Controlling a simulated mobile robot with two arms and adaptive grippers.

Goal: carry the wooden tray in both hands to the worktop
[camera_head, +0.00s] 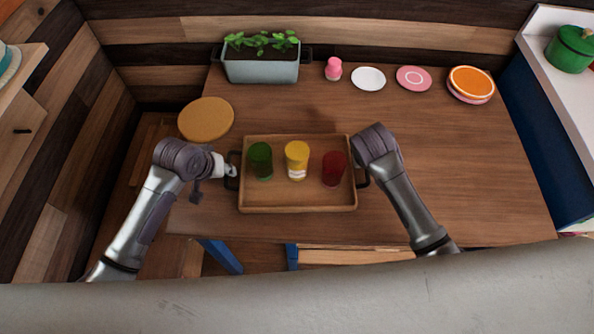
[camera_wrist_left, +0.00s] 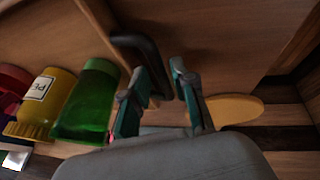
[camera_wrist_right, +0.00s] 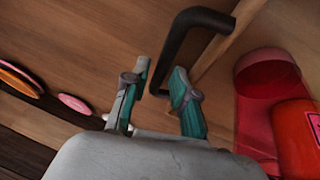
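The wooden tray (camera_head: 297,208) lies on the brown table (camera_head: 440,150), with a dark handle at each end. Contact is unclear.
A planter (camera_head: 261,68), a pink shaker (camera_head: 333,69), a white plate (camera_head: 368,78), a pink plate (camera_head: 413,78) and orange plates (camera_head: 471,83) stand along the back. A round board (camera_head: 206,119) lies left of the tray. A white counter (camera_head: 548,60) with a green pot (camera_head: 572,49) is at right.

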